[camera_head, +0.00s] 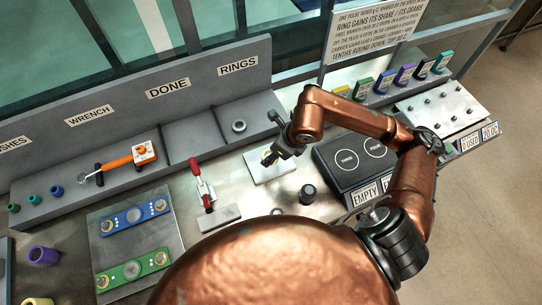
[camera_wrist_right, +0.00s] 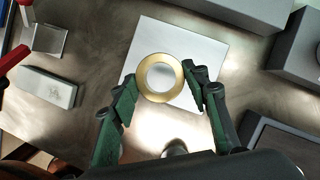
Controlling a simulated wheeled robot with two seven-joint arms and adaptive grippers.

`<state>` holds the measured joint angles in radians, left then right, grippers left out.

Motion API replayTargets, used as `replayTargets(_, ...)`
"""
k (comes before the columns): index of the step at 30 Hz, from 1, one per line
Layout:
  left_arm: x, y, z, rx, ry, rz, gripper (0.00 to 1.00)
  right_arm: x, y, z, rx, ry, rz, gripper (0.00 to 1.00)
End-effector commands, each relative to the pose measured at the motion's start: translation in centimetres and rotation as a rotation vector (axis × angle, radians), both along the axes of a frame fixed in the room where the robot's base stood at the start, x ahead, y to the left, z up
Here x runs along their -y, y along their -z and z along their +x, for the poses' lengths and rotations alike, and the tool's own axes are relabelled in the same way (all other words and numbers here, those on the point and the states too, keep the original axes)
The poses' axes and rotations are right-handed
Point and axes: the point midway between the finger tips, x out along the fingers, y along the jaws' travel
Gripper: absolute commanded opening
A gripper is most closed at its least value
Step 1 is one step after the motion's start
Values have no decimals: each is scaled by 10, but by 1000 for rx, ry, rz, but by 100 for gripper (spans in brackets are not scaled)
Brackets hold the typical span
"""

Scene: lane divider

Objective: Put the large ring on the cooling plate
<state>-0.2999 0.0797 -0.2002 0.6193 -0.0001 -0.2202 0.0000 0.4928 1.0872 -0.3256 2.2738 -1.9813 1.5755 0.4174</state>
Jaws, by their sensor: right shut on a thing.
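The large ring is a flat gold ring (camera_wrist_right: 160,97) in the right wrist view, between the two green-padded fingers of my right gripper (camera_wrist_right: 160,88). The gripper is shut on its outer edge. Below it is a pale square plate (camera_wrist_right: 148,32), apparently the cooling plate, and the ring lies within its outline. Whether the ring touches it I cannot tell. In the head view my right gripper (camera_head: 272,156) is over this plate (camera_head: 284,170), with the ring mostly hidden beneath the fingers. My left gripper is not in view.
A red-handled clamp (camera_head: 201,182) stands left of the plate, and a dark knob (camera_head: 307,194) in front. A black two-circle box (camera_head: 350,155) is at right. A small grey ring (camera_head: 239,126) sits in the rings bay behind. A pegged plate (camera_head: 440,108) is at far right.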

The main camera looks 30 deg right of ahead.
Motion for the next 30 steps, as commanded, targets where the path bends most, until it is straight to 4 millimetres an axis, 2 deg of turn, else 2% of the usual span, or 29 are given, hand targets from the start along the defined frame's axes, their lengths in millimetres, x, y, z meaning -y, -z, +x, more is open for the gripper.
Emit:
replayTargets(3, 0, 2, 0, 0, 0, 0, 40, 3, 13, 10, -1, 1, 2, 14)
replayTargets(11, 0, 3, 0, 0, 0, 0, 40, 8, 29, 21, -2, 1, 2, 14)
replayTargets(17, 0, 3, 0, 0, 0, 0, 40, 7, 56, 21, -1, 0, 2, 14)
replayTargets(27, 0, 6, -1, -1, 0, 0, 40, 7, 61, 22, 1, -1, 0, 14)
replayTargets(28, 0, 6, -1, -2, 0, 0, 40, 8, 61, 21, 0, -1, 0, 43)
replayTargets(30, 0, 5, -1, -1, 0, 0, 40, 7, 60, 21, 0, -1, 0, 48)
